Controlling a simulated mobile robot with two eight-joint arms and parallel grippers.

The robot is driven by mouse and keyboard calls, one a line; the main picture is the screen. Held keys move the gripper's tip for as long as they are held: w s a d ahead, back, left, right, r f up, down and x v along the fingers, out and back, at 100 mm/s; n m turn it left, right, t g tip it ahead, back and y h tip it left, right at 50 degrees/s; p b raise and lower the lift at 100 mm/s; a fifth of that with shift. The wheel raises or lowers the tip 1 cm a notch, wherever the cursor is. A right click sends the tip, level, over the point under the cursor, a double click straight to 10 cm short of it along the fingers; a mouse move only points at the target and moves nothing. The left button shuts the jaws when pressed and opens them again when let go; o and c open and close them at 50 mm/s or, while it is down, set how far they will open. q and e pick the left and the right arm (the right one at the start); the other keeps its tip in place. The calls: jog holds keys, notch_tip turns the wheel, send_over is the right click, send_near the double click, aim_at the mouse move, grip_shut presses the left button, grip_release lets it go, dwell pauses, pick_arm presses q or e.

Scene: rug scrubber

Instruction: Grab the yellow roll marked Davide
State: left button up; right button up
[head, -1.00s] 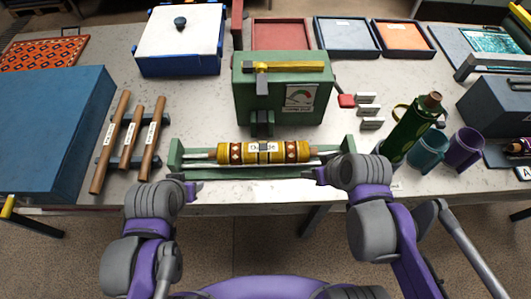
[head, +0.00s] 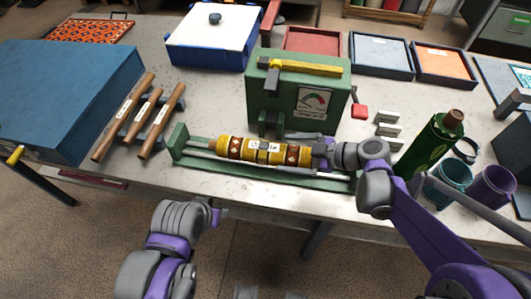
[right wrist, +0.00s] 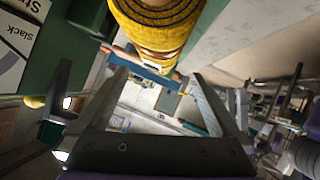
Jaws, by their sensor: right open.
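The yellow roll (head: 234,147) with brown patterned bands and a white label lies across the green rack (head: 180,143) on the table. The label's lettering is too small to read surely. My right gripper (head: 318,153) is open at the roll's right end, close to it. In the right wrist view the yellow roll (right wrist: 158,28) points in from the top, in front of the open right gripper (right wrist: 156,76). Whether the fingers touch it I cannot tell. My left gripper (head: 216,215) is low in front of the table, away from the roll; its jaws are not clear.
A green box with a gauge (head: 272,104) stands just behind the rack.

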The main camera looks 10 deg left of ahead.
aim_at(274, 151)
jog(key=x, duration=0.7)
jog(key=shift+w+d+f, duration=0.1)
jog(key=shift+w, duration=0.05)
grip_shut()
dwell(0.3)
